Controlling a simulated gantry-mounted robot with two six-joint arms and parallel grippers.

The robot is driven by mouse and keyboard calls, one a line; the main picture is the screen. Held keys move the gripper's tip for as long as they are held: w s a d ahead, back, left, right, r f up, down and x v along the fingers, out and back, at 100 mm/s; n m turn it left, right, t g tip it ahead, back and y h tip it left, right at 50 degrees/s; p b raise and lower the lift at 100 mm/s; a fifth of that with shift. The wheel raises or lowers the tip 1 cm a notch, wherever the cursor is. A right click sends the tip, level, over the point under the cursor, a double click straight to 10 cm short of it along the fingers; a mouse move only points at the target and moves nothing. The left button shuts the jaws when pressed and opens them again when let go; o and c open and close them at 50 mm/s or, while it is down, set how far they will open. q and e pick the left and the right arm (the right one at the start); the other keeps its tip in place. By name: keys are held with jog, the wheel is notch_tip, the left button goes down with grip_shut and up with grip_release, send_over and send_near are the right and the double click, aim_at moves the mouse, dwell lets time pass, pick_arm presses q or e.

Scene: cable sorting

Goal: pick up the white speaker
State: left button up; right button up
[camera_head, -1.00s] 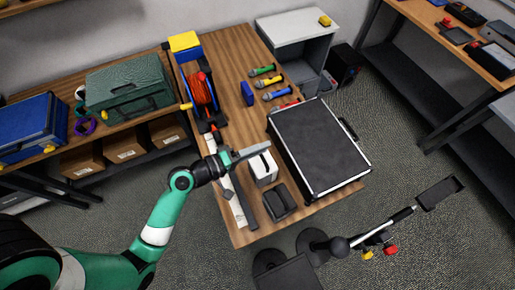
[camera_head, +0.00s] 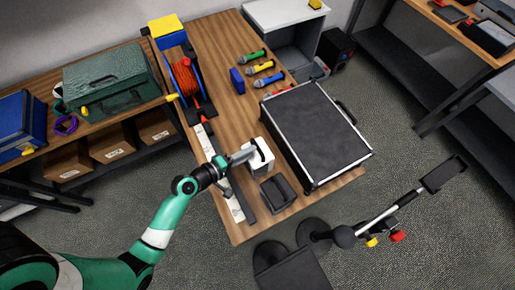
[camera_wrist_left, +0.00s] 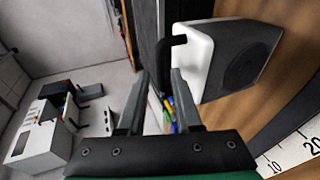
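The white speaker (camera_head: 265,161) stands on the wooden table, left of the black case. In the left wrist view the speaker (camera_wrist_left: 205,62) shows a white side, a dark round grille and a black handle (camera_wrist_left: 166,58). My left gripper (camera_head: 252,151) is at the speaker's upper left in the head view. In the left wrist view my left gripper (camera_wrist_left: 160,76) is open, with a gap between its fingers. The handle's lower part appears in line with that gap; I cannot tell whether the fingers touch it. My right gripper is not in view.
A large black case (camera_head: 315,130) lies close on the right. A dark open box (camera_head: 277,192) sits just in front of the speaker. A white ruler strip (camera_head: 232,203) is on the left. Several microphones (camera_head: 264,68) and an orange cable reel (camera_head: 184,77) are farther back.

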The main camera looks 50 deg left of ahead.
aim_at(258, 146)
pick_arm(q)
jog(key=x, duration=0.5)
jog(key=shift+a+f+b, duration=0.1)
jog(key=shift+a+b, duration=0.1)
jog(key=shift+b, duration=0.2)
grip_shut()
dwell(0.8)
